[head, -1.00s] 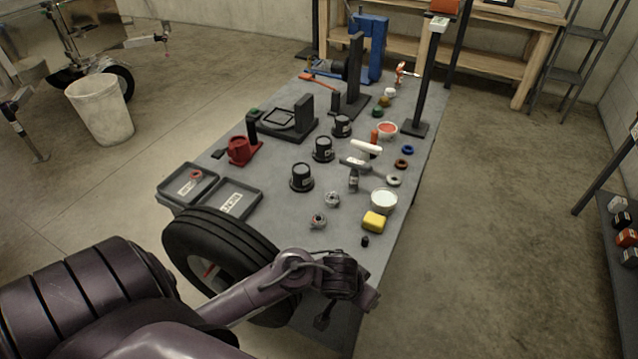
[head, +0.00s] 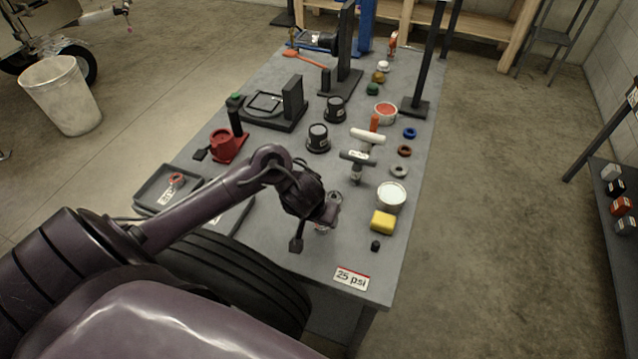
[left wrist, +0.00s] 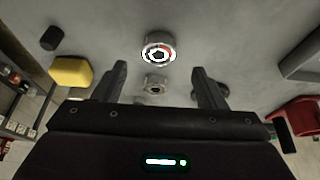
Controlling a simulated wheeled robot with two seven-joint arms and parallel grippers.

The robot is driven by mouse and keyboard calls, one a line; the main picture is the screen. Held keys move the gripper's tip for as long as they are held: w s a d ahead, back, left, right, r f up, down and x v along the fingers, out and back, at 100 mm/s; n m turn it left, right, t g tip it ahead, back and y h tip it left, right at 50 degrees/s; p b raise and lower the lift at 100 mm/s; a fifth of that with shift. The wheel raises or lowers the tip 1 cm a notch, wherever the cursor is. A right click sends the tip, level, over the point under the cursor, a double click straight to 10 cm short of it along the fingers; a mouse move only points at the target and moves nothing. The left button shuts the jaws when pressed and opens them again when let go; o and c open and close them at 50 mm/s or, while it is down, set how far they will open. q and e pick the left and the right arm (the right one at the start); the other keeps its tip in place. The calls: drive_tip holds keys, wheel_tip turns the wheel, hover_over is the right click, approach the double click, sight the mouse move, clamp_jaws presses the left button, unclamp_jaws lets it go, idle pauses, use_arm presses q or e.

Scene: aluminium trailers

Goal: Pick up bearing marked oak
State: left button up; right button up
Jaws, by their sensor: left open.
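Two small metal bearings lie on the grey table. The nearer bearing (head: 321,228) shows partly below my left gripper in the head view. In the left wrist view it is the upper bearing (left wrist: 158,50), with a red mark and white marking on its face. The farther bearing (head: 335,198) is partly covered by the gripper. In the left wrist view this farther bearing (left wrist: 155,86) appears between the fingers. I cannot read which is marked oak. My left gripper (left wrist: 159,68) is open and empty above them; it also shows in the head view (head: 315,208). My right gripper is out of view.
A yellow block (head: 383,222), a white can (head: 391,196) and a black knob (head: 376,246) stand to the right. A red vise (head: 228,146), black pots (head: 318,138) and a tray (head: 150,197) are farther left and back. The table's front near the 25 psi label (head: 351,279) is clear.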

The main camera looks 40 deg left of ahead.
use_arm(q)
drive_tip(key=shift+w+d+f+b, duration=0.15)
drive_tip(key=shift+f+b, duration=0.15)
drive_tip(key=shift+f, duration=0.3)
drive_tip(key=shift+w+d+f+b, duration=0.1)
drive_tip(key=shift+f+b, duration=0.2)
drive_tip(key=shift+f, duration=0.3)
drive_tip(key=x, duration=0.1)
drive_tip(key=b+x, duration=0.1)
drive_tip(key=shift+w+a+f, duration=0.2)
drive_tip(key=shift+a, duration=0.05)
drive_tip(key=shift+w+a+f, duration=0.15)
drive_tip(key=shift+f, duration=0.1)
drive_tip(key=shift+r, duration=0.15)
drive_tip(key=shift+c, duration=0.2)
drive_tip(key=c, duration=0.7)
drive_tip(key=shift+c, duration=1.9)
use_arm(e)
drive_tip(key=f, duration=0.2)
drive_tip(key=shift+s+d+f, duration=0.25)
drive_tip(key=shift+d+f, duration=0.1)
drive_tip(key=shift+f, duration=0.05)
use_arm(q)
drive_tip(key=shift+r, duration=0.1)
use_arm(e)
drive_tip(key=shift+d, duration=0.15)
